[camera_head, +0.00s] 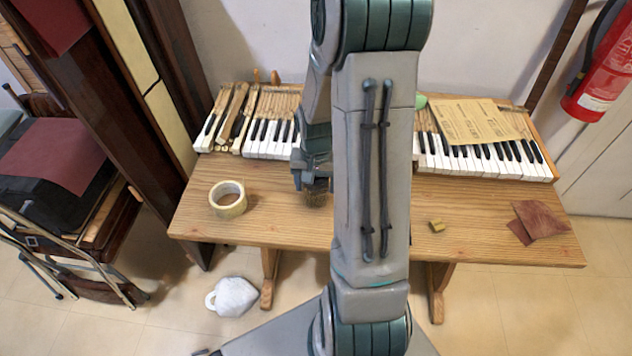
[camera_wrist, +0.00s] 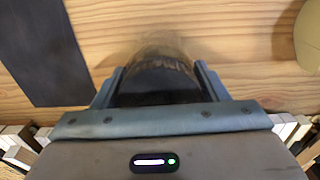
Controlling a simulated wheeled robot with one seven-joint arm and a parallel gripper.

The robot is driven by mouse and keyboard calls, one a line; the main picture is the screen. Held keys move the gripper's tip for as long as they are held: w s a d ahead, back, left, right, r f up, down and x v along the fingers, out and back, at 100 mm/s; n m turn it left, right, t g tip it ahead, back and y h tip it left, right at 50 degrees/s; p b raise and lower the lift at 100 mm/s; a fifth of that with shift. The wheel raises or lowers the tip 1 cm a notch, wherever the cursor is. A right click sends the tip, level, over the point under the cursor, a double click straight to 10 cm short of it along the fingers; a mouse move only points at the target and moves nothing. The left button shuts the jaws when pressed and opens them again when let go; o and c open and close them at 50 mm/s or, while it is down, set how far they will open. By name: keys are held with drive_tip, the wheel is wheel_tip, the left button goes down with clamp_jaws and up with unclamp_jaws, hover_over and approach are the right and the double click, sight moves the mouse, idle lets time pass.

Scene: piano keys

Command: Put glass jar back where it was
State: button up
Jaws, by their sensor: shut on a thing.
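The glass jar (camera_wrist: 158,80) is between the two fingers of my gripper (camera_wrist: 158,88) in the wrist view. It looks dark and see-through with a brownish tint, and its far end is blurred against the wood. In the head view my gripper (camera_head: 313,184) is over the middle of the wooden table, in front of the keyboard. A small brownish part of the jar (camera_head: 316,199) shows just below the fingers. My gripper is shut on the jar. I cannot tell whether the jar touches the table. My arm hides much of the table's middle.
A tape roll (camera_head: 228,199) lies left on the table (camera_head: 270,225). Piano keys (camera_head: 490,160) line the back, with a cardboard piece (camera_head: 465,121) on top. A dark flat strip (camera_wrist: 45,50) shows in the wrist view.

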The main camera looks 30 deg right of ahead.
drive_tip(key=shift+f, duration=0.15)
drive_tip(key=shift+f, duration=0.15)
drive_tip(key=o, duration=1.3)
drive_tip(key=shift+c, duration=0.2)
wheel_tip(320, 180, up, 12)
drive_tip(key=shift+s+a+r, duration=0.1)
drive_tip(key=shift+r, duration=0.1)
drive_tip(key=s+a+r+n+t, duration=0.3)
drive_tip(key=s+a+r+n, duration=0.3)
drive_tip(key=s+a, duration=0.5)
wheel_tip(320, 180, up, 3)
drive_tip(key=shift+s+a+f+n, duration=0.2)
drive_tip(key=shift+s+a+n, duration=0.2)
drive_tip(key=shift+s, duration=0.3)
